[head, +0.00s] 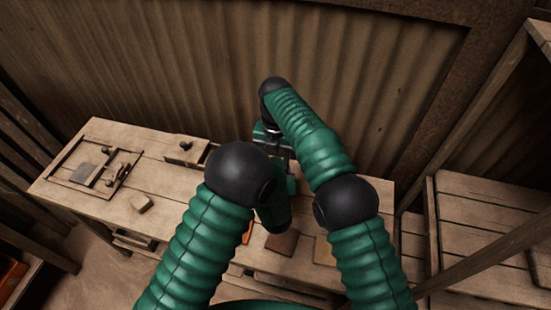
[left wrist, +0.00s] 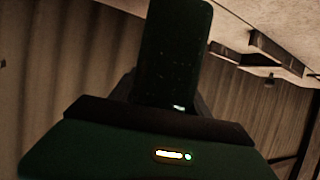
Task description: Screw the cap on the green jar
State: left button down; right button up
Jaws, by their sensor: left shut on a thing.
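My left gripper shows in the left wrist view (left wrist: 165,108) as a dark housing with a small light. It is shut on a tall dark green thing (left wrist: 172,45), which looks like the green jar, though the view is too dim to be sure. In the head view my left forearm and elbow hide most of that gripper and what it holds. My right arm bends over at the back of the bench, and its hand (head: 264,132) is partly hidden behind the arm, close to the left hand. I cannot make out the cap or whether the right gripper is shut.
The wooden bench (head: 170,183) bears a framed tray (head: 70,148), a small block (head: 140,203) and a wooden box (head: 186,152) at left. A brown square tile (head: 283,242) lies near the front edge. A corrugated wall stands close behind. A lower slatted surface (head: 490,215) is at right.

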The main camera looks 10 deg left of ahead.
grip_shut()
jog(key=m, duration=0.3)
jog(key=shift+a, duration=0.1)
jog(key=o, duration=0.8)
grip_release()
jog(key=shift+r, duration=2.25)
